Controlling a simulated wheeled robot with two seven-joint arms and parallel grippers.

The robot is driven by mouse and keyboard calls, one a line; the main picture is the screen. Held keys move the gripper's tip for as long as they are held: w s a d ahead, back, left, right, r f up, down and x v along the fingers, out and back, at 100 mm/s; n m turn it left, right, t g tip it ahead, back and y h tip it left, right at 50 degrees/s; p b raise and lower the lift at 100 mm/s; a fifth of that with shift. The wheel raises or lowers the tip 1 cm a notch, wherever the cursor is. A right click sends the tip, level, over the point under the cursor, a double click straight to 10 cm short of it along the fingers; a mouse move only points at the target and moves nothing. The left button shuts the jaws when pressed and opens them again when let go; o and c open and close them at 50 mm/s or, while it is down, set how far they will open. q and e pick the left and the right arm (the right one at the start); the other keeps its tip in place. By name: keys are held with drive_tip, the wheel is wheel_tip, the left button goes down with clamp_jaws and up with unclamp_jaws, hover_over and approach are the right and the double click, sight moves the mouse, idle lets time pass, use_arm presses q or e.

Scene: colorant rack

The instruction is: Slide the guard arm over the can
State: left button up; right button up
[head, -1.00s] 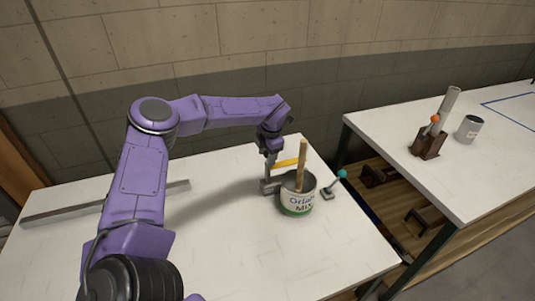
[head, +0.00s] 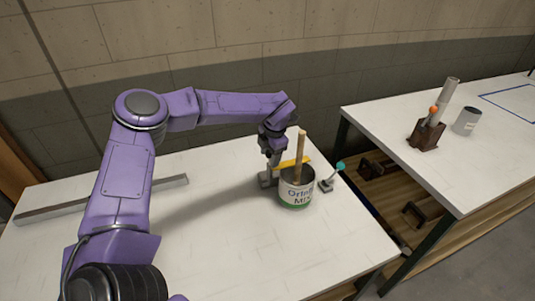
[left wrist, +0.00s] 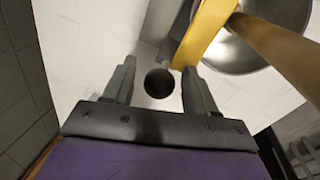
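The can (head: 297,192), white with a green base and lettering, stands upright on the table with a wooden stick (head: 299,155) leaning in it. The yellow guard arm (head: 292,162) passes behind the stick at the can's rim. In the left wrist view the guard arm (left wrist: 207,30) overlaps the edge of the can's opening (left wrist: 243,52). My left gripper (head: 272,157) is just left of the can. Its fingers (left wrist: 158,68) are apart, with a dark round shape between them; the right fingertip is at the guard arm's edge, contact unclear. My right gripper is not in view.
A small lever with a teal knob (head: 340,166) stands right of the can. A grey bar (head: 110,198) lies on the table at left. A second table (head: 440,180) at right holds a brown block with an orange knob (head: 427,133) and a grey can (head: 467,121).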

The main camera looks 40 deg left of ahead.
use_arm(q)
drive_tip(key=shift+r, duration=0.1)
wheel_tip(320, 180, up, 10)
drive_tip(key=d+b, duration=0.2)
drive_tip(key=shift+s, duration=0.35)
drive_tip(key=shift+a+r, duration=0.1)
